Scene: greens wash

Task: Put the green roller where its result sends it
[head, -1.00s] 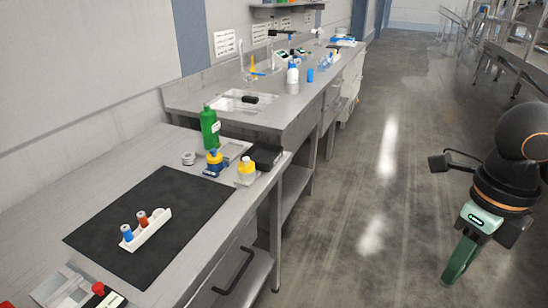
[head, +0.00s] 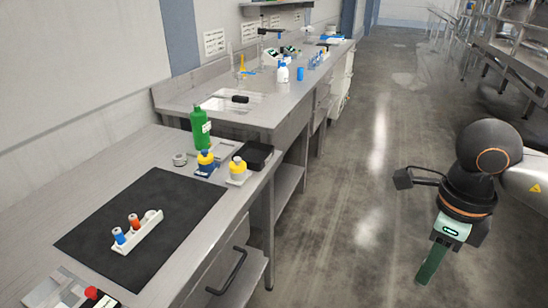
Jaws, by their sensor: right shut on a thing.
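My right gripper (head: 430,267) hangs over the open floor at the right, pointing down, well clear of the bench. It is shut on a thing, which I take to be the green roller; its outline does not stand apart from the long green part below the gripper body. A white rack (head: 139,233) on the black mat (head: 180,203) holds a blue roller (head: 118,236) and an orange-red roller (head: 134,221). The rack's far end has an empty place. My left gripper is not in view.
A red-topped device (head: 92,294) is at the near left. A sink (head: 228,104) lies farther along. The aisle floor (head: 340,215) is clear.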

